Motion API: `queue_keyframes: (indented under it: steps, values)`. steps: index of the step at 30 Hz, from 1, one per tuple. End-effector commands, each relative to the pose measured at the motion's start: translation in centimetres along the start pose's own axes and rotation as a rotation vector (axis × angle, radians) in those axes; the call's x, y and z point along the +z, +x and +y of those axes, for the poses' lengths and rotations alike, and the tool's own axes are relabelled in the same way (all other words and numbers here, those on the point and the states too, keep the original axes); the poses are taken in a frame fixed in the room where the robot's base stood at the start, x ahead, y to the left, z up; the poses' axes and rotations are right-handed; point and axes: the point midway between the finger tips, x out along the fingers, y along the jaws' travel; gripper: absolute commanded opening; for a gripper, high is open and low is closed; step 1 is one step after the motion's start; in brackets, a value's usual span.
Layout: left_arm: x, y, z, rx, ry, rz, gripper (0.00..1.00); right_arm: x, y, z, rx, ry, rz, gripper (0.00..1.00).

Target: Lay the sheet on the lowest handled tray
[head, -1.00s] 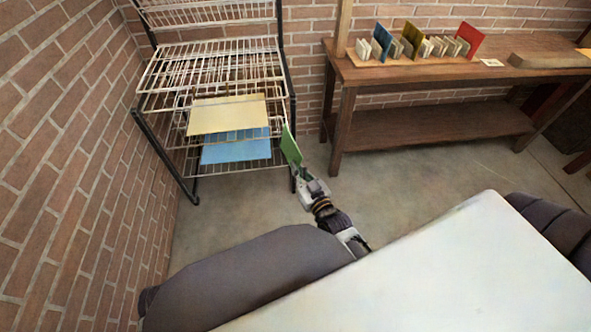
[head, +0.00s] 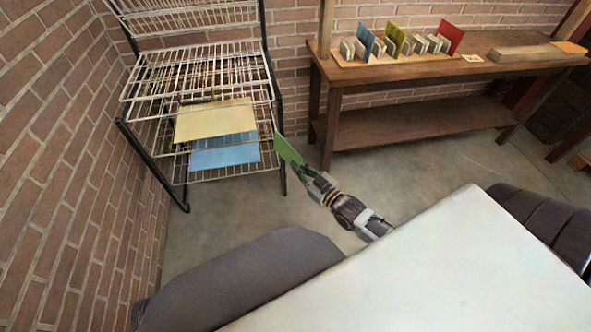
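A green sheet (head: 288,151) is held at its lower right end by my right gripper (head: 306,172), which looks shut on it. The sheet is tilted, seen at a steep angle, at the right side of the wire rack (head: 148,108), in front of its right post. A yellow sheet (head: 215,119) lies on one of the rack's lower trays. A blue sheet (head: 226,153) lies on a tray below it, partly covered by the yellow one. The lowest tray's handle cannot be made out. My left gripper is not in view.
A brick wall (head: 60,130) runs close along the rack's left side. A wooden table (head: 410,74) with upright coloured cards in a holder stands at the back right. The concrete floor (head: 225,215) in front of the rack is clear.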

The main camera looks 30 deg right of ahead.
Motion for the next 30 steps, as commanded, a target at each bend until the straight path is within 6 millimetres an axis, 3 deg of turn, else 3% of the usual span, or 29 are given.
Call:
queue_keyframes:
  steps: [30]
  values:
    - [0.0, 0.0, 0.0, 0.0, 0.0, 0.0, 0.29, -0.3, -0.3, 4.7, -0.194, -0.257, 0.072, 0.0]
